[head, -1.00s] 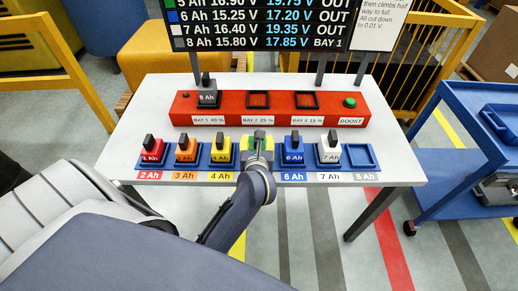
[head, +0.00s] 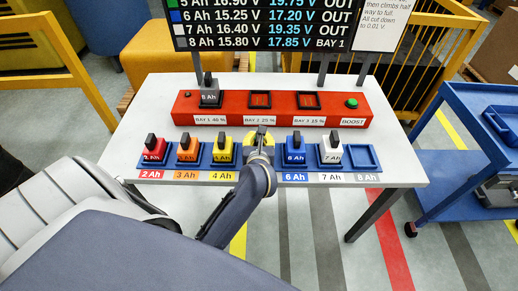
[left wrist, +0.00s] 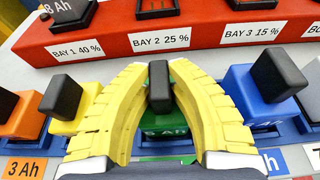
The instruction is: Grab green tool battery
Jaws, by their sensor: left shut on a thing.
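The green tool battery (left wrist: 165,128), with a black handle, is in the row of blue holders on the white table, between the yellow and blue batteries. My left gripper (left wrist: 158,82) has its yellow fingers shut on the battery, one on each side of its black handle. In the head view my left gripper (head: 261,138) hides the green battery almost entirely. I cannot tell whether the battery is clear of its holder. My right gripper is not in view.
Yellow (head: 223,152) and blue (head: 295,152) batteries stand close on either side. Red, orange and white batteries share the row; the far right holder (head: 364,158) is empty. A red charger (head: 225,118) behind holds the 8 Ah battery in bay 1; bays 2 and 3 are empty.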

